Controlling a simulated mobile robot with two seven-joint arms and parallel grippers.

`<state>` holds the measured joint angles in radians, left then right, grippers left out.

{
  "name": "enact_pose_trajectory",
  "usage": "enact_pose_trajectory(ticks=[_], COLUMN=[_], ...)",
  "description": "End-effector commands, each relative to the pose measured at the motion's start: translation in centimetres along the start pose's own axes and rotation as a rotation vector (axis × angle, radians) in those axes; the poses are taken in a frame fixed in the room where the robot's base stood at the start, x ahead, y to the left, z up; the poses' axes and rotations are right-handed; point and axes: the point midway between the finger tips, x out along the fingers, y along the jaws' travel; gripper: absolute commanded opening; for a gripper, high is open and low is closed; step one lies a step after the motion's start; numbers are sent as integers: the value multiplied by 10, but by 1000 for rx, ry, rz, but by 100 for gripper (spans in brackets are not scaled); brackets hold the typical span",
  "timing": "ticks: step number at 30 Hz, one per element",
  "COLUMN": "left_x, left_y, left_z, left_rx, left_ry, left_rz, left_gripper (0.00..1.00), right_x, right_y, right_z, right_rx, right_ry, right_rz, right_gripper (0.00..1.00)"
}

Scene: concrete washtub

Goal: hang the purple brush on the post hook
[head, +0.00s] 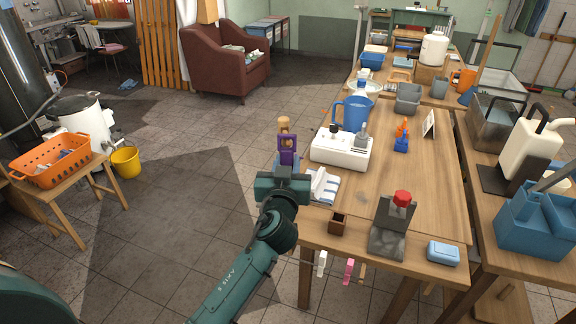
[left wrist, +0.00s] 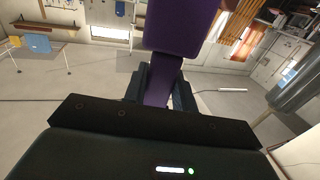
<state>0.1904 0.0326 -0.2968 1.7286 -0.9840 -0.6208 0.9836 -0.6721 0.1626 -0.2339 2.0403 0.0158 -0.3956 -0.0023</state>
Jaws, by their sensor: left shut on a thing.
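The purple brush (head: 288,143) stands upright in my left gripper (head: 286,163), with a tan piece at its top. The gripper is shut on it, above the floor at the left edge of the long wooden table. In the left wrist view the brush's purple body (left wrist: 170,50) rises between the dark fingers (left wrist: 155,88). A white item (head: 321,263) and a pink item (head: 348,270) hang below the table's front edge. I cannot make out the post hook with certainty. My right gripper is not in view.
The wooden table (head: 435,180) carries a white box (head: 341,150), a blue pitcher (head: 356,112), a dark small box (head: 338,223), a grey stand with a red top (head: 387,240) and a blue soap box (head: 443,252). Open tiled floor (head: 180,210) lies to the left.

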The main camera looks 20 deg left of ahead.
Motion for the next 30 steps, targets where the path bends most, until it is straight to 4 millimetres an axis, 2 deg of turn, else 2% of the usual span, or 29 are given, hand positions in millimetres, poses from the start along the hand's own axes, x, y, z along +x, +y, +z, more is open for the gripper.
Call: enact_pose_trajectory(ticks=[8,9,18,30], left_x=[0,0,0,1], left_y=[0,0,0,-1], left_z=[0,0,0,0], left_rx=[0,0,0,0], left_ry=[0,0,0,0], left_rz=[0,0,0,1], left_gripper=[7,28,52,52], right_x=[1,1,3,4], right_y=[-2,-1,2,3], right_z=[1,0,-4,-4], right_rx=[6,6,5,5], right_ry=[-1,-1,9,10], right_rz=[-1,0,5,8], right_gripper=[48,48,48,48])
